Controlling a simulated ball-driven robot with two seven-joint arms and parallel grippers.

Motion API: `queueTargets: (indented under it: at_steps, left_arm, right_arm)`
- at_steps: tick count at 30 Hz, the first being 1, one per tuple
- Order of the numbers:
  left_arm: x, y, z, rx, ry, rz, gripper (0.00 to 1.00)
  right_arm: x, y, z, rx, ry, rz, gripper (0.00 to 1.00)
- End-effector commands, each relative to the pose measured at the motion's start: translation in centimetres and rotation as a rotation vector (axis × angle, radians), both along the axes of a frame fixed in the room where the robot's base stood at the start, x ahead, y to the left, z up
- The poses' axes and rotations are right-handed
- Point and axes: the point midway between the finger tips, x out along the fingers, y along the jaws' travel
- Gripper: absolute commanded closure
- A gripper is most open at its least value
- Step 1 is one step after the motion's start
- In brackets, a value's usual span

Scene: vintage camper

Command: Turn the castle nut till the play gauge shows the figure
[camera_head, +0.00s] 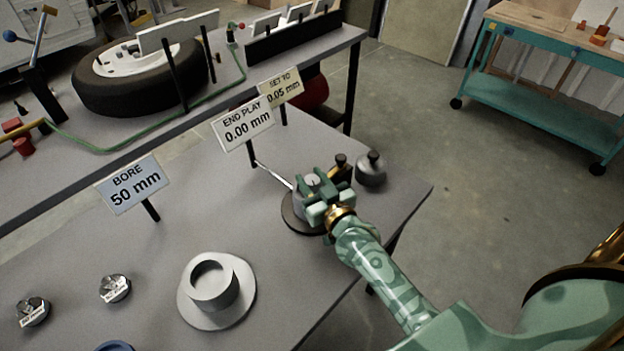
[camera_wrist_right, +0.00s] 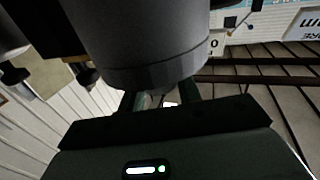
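My right gripper (camera_head: 316,196) is over the grey hub (camera_head: 297,206) on its dark round base, at the right end of the near bench. Its fingers stand apart around the top of the hub; a small pale part shows between them, and the castle nut cannot be made out clearly. In the right wrist view a large grey cylinder (camera_wrist_right: 135,45) hides most of what lies between the fingers (camera_wrist_right: 162,98). The play gauge sign (camera_head: 243,124) reads "END PLAY 0.00 mm". The sign behind it (camera_head: 281,88) reads "SET TO 0.05 mm". My left gripper is not in view.
A "BORE 50 mm" sign (camera_head: 134,184), a grey flanged hub (camera_head: 217,290) and two small labelled parts, one of them nearer the middle (camera_head: 114,289), stand on the near bench. A grey weight-like piece (camera_head: 371,169) stands close right of my gripper. A tyre (camera_head: 139,80) lies on the far bench.

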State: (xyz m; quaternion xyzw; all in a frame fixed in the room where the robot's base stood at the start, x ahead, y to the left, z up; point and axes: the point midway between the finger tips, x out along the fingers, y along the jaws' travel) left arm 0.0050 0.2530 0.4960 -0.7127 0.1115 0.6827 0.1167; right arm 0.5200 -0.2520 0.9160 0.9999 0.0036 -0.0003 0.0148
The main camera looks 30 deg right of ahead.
Motion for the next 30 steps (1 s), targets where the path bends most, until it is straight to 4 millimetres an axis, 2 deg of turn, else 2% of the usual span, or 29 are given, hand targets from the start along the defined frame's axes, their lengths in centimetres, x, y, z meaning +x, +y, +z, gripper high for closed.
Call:
queueTargets:
  at_steps: [8,16,30]
  left_arm:
    - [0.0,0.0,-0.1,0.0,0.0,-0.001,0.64]
    - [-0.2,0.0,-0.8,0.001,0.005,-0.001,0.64]
    - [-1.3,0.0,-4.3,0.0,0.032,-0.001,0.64]
  right_arm:
    - [0.0,-0.1,0.0,-0.004,0.0,0.017,0.89]
    - [0.0,-0.1,-0.2,-0.011,0.001,0.149,0.89]
    - [0.0,-0.2,-0.5,-0.007,0.004,0.443,0.89]
